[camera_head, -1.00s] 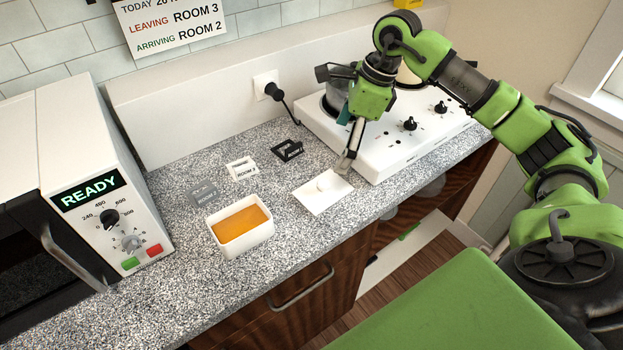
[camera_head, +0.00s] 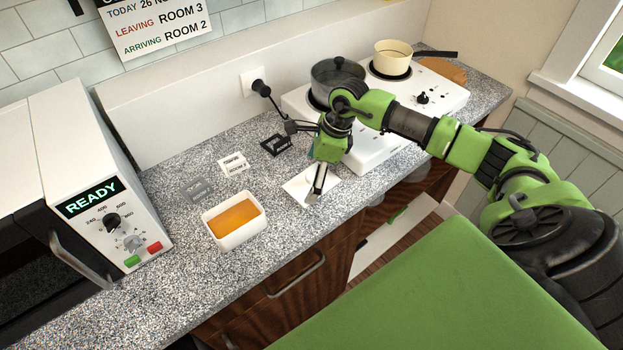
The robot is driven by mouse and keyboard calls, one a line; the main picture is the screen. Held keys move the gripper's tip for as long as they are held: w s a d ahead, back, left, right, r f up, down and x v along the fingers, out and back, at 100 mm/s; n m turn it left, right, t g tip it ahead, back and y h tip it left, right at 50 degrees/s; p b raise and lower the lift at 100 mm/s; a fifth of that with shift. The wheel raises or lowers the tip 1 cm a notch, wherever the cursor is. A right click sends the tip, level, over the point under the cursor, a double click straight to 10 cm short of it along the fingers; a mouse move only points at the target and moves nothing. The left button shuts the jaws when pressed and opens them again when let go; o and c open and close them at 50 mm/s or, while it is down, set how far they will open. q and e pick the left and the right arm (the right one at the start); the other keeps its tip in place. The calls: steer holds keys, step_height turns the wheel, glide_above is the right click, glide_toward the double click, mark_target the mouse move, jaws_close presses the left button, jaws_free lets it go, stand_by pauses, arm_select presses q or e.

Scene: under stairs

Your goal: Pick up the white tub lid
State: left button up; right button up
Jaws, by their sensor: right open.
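The white tub lid (camera_head: 297,188) lies flat on the speckled worktop, to the right of the white tub (camera_head: 250,232) of orange food. My right gripper (camera_head: 313,197) points down over the lid's right part and its fingers hide some of it. The jaws are open and hold nothing; whether the fingertips touch the lid I cannot tell. My left gripper is not in view.
A hob (camera_head: 375,150) stands just behind the lid, with a dark pot (camera_head: 336,75) and a cream pan (camera_head: 394,55) on it. Several small room tags, such as a white one (camera_head: 233,164), lie left of the lid. A microwave (camera_head: 108,200) stands at left.

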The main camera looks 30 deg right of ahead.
steer(key=shift+f, duration=0.1)
steer(key=shift+c, duration=0.7)
steer(key=c, duration=1.9)
steer(key=shift+s+f, duration=0.1)
steer(key=shift+s, duration=0.1)
steer(key=c, duration=0.7)
